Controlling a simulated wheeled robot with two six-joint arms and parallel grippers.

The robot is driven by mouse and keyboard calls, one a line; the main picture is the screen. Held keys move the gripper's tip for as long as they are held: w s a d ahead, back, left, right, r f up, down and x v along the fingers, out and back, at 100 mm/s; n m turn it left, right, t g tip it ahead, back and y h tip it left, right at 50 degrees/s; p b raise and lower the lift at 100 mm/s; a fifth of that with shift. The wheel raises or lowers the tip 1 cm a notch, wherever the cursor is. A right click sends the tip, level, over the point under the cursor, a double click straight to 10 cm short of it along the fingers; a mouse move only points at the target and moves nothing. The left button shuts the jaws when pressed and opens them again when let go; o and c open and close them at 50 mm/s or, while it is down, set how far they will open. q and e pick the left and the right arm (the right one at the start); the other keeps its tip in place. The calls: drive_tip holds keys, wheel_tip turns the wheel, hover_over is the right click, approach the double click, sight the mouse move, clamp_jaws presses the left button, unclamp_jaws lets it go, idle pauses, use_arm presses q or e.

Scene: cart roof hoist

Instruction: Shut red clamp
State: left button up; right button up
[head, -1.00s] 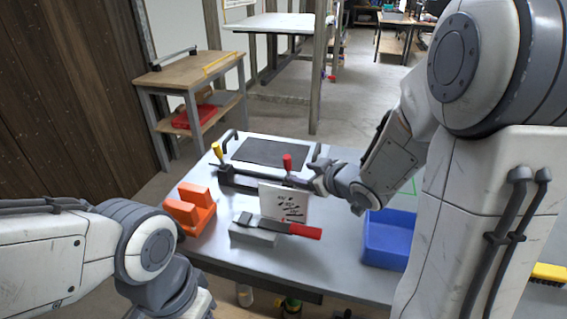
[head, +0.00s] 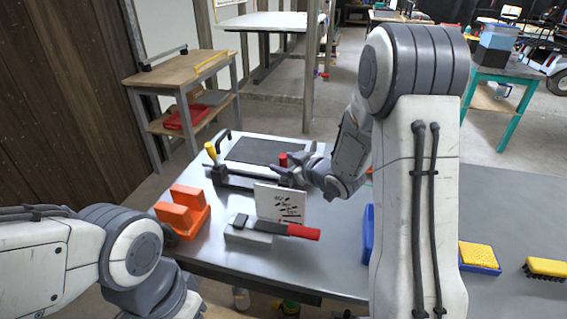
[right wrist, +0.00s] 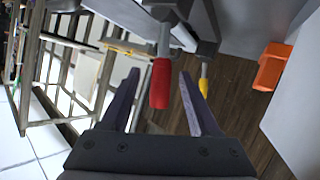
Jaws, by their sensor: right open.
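The red clamp's upright red handle (head: 283,159) stands at the right part of a dark bar fixture on the metal table. My right gripper (head: 278,173) is at this handle in the head view, its fingers pointing left. In the right wrist view the red handle (right wrist: 160,84) lies between the two spread fingers, with a gap on each side. The right gripper is open and not closed on it. The clamp's lower part is partly hidden by my gripper in the head view. My left arm is at the lower left, with its fingers out of sight.
A yellow-handled clamp (head: 211,150) stands left on the same bar. In front are a marked white card (head: 280,203), a red-handled tool (head: 303,232) on a grey block, and an orange holder (head: 182,212). A blue bin (head: 367,235) is partly hidden by my right arm.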

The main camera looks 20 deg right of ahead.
drive_tip(key=shift+w+a, duration=0.1)
drive_tip(key=shift+w, duration=0.05)
clamp_jaws()
idle(1.4)
